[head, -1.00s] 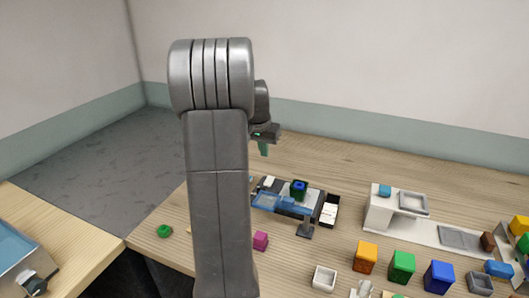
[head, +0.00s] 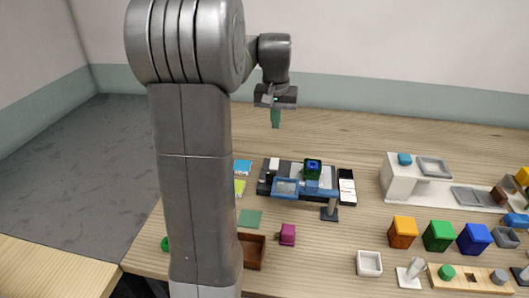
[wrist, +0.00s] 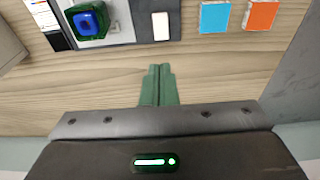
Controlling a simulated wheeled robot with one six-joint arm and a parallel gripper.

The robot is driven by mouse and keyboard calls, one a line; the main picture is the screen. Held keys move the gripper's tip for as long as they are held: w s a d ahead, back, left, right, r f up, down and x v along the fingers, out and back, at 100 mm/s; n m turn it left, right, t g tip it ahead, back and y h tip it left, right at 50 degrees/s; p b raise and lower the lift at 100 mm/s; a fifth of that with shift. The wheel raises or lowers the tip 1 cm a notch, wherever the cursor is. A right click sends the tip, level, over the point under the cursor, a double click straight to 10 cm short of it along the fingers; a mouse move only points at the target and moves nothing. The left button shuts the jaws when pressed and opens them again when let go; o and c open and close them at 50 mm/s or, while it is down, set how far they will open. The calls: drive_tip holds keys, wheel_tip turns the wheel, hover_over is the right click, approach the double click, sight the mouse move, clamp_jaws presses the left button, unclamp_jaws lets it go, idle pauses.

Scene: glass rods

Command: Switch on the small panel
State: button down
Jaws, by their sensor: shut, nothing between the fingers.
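A low dark-and-grey panel unit (head: 264,188) stands on the wooden table. It carries a green block with a blue top (head: 312,166), which shows in the wrist view (wrist: 88,20), and a white rounded key (wrist: 161,25). A blue-framed plate (head: 286,188) covers part of its front. A narrow black-and-white panel (head: 346,187) lies at its right end; it is partly cut off in the wrist view (wrist: 42,14). I cannot tell which part is the switch. My gripper (head: 275,124) has green fingers, shut and empty, pointing down above the table behind the unit, apart from it.
Blue (wrist: 215,17) and orange (wrist: 261,15) tiles lie beside the unit. A brown box (head: 252,250), a magenta block (head: 287,235) and a white dish (head: 369,263) stand in front. A white stand (head: 400,180) and coloured blocks are right. Table behind is clear.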

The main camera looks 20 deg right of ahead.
sight(276, 161)
drive_tip(key=shift+s, duration=0.1)
drive_tip(key=f, duration=0.4)
drive_tip(key=w+f, duration=0.1)
drive_tip(key=f, duration=0.4)
drive_tip(key=w+d+f, duration=0.1)
drive_tip(key=f, duration=0.3)
drive_tip(key=shift+d+f, duration=0.1)
drive_tip(key=shift+f, duration=0.3)
drive_tip(key=shift+p, duration=0.8)
drive_tip(key=shift+d+f+g, duration=0.1)
drive_tip(key=shift+f+g, duration=0.15)
drive_tip(key=shift+g, duration=0.15)
drive_tip(key=shift+s, duration=0.1)
drive_tip(key=shift+s+a+r, duration=0.1)
drive_tip(key=shift+s+a, duration=0.35)
drive_tip(key=shift+s, duration=0.15)
drive_tip(key=shift+r, duration=0.15)
